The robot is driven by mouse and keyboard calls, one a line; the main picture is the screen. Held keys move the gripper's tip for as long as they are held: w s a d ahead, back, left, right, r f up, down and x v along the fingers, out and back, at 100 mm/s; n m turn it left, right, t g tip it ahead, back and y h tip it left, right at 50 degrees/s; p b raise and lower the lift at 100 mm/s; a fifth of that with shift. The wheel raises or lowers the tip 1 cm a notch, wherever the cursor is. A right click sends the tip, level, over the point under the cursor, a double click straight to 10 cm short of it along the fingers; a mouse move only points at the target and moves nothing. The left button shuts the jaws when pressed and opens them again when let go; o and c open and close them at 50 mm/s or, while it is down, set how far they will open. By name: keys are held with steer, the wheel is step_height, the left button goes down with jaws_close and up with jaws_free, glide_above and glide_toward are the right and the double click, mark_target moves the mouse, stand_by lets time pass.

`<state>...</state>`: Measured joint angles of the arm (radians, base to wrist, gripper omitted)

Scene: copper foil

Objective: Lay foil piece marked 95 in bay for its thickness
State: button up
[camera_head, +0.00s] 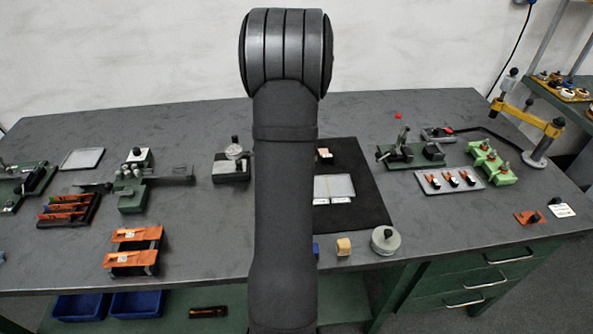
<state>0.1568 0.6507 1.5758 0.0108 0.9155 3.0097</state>
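No mark reading 95 can be made out at this size, so I cannot tell which piece it is. A small copper-coloured piece (324,153) lies on a dark block at the back of the black mat (370,205), just right of my arm. A pale grey tray (334,186) on the mat shows a dividing line and two white labels at its front edge; their text is unreadable. It looks empty where visible, and my arm may hide its left part. My gripper is not in view; only my upright arm shows, covering the middle of the bench.
A dial gauge (233,153) stands left of my arm. Orange pieces on black stands (135,240) sit front left. A wooden block (344,246) and a round grey weight (385,240) stand near the front edge. Green fixtures (490,163) occupy the right.

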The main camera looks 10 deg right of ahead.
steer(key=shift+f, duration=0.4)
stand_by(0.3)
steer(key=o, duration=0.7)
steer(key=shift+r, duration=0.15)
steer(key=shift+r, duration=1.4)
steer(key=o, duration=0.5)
